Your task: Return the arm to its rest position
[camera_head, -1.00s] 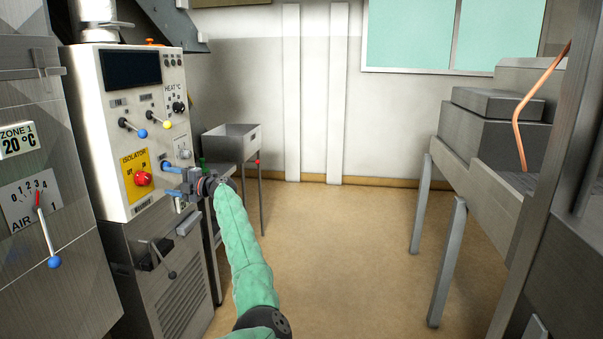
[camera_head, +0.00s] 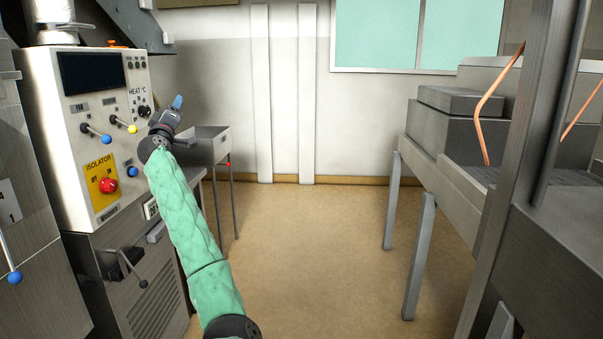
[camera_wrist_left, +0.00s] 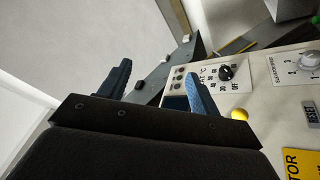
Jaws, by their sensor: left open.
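My left arm, in a green sleeve, reaches up from the bottom of the head view. Its gripper (camera_head: 177,103) is raised beside the right edge of the control panel (camera_head: 80,150), in front of the back wall. In the left wrist view the two blue fingers of the gripper (camera_wrist_left: 160,88) stand wide apart with nothing between them. The heat dial (camera_wrist_left: 226,73) and a yellow-tipped lever (camera_wrist_left: 239,114) show to the right of the fingers. My right gripper is not in view.
A red isolator knob (camera_head: 107,185) and a blue-tipped lever (camera_head: 97,133) are on the panel. A grey metal sink (camera_head: 205,144) stands behind the arm. A grey bench (camera_head: 450,180) is on the right. The floor (camera_head: 310,260) between is clear.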

